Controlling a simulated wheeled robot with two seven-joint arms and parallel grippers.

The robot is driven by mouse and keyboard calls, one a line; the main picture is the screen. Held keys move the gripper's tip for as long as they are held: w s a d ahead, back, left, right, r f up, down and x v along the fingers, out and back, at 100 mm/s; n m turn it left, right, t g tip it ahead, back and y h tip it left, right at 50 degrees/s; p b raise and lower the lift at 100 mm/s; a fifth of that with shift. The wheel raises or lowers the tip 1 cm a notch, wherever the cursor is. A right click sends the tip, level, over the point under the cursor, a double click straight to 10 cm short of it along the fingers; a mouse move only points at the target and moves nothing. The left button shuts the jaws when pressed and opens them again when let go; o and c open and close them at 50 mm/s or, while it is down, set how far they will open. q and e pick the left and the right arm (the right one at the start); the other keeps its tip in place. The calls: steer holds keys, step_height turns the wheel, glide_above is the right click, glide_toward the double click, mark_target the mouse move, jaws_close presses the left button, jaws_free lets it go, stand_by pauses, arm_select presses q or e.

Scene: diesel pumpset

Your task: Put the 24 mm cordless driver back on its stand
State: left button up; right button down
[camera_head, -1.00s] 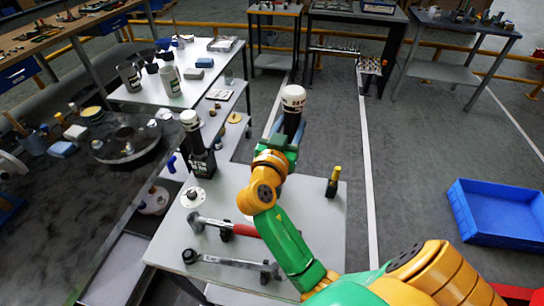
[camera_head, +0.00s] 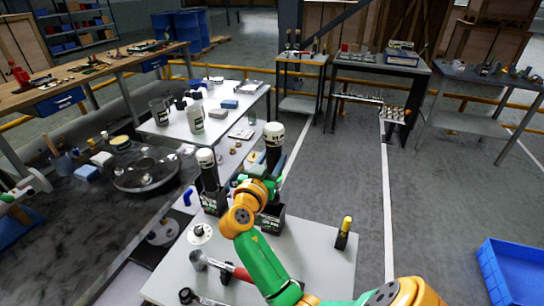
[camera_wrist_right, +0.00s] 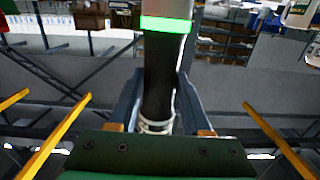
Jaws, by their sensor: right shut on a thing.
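The cordless driver (camera_head: 274,148) is a black upright body with a white cap. My right gripper (camera_head: 270,172) is shut around its body above the near bench. In the right wrist view the driver (camera_wrist_right: 160,75) stands between both fingers, with a lit green band under its pale top. A black labelled block, seemingly a stand (camera_head: 270,218), shows below the gripper. The arm and gripper hide the driver's lower end, so I cannot tell whether it touches this block. A similar driver (camera_head: 207,170) stands upright in another black block (camera_head: 213,202) to the left.
The pale bench (camera_head: 320,262) also holds a yellow-topped tool (camera_head: 344,232), a red-handled tool (camera_head: 238,270) and a white round part (camera_head: 200,233). A dark bench with a round tray (camera_head: 146,172) lies left. A blue bin (camera_head: 512,270) is on the floor at right.

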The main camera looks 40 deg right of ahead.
step_height(320, 180, down, 10)
steer(key=b, duration=0.7)
steer(key=shift+r, duration=0.25)
steer(key=shift+w+f+b, duration=0.1)
steer(key=shift+f+b, duration=0.3)
steer(key=shift+b, duration=0.2)
steer(key=shift+a+r, duration=0.1)
steer(key=shift+a, duration=0.05)
steer(key=shift+b, duration=0.3)
